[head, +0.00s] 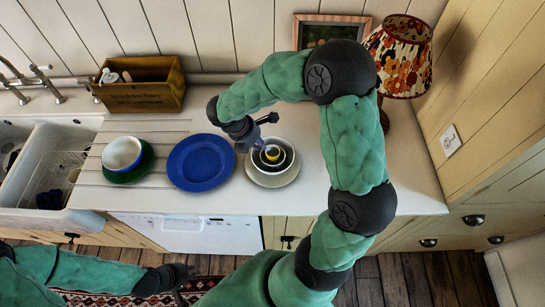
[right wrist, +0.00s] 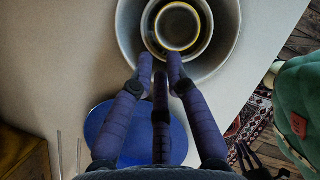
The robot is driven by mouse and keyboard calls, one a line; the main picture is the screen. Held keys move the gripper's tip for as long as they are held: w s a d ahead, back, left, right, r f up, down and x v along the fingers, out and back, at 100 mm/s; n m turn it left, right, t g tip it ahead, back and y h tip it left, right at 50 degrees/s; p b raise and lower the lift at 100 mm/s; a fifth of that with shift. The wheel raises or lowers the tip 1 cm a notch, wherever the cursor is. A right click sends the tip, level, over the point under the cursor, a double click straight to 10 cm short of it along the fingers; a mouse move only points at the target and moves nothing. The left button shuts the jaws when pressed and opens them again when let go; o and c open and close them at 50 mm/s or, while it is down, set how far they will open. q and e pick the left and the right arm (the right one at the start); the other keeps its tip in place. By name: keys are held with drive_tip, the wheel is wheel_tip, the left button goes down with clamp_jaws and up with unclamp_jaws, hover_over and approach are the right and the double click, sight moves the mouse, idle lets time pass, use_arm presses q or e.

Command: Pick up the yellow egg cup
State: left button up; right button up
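The yellow egg cup (head: 271,155) stands inside nested bowls (head: 291,158) on a pale plate (head: 273,183) on the counter. In the right wrist view, the small yellow-rimmed cup (right wrist: 178,27) sits inside the grey outer bowl (right wrist: 228,35) at the top. My right gripper (head: 261,148) is over the bowls, beside the cup. In the right wrist view, its purple fingers (right wrist: 160,64) are spread a little apart with nothing between them, their tips overlapping the near bowl wall. My left gripper (head: 180,275) is low, in front of the counter; its fingers are too dark to read.
A blue plate (head: 201,162) lies left of the bowls. Further left a white bowl (head: 121,152) sits on a green plate (head: 141,172). A wooden crate (head: 142,93), a sink (head: 55,150) and a flowered lamp (head: 400,55) stand around. The counter right of the bowls is partly clear.

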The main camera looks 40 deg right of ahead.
sight(272, 152)
drive_tip(key=x, duration=0.2)
drive_tip(key=b+x, duration=0.1)
drive_tip(key=x, duration=0.2)
drive_tip(key=shift+d+r, duration=0.15)
drive_tip(key=shift+d, duration=0.15)
clamp_jaws()
drive_tip(key=shift+r, duration=0.1)
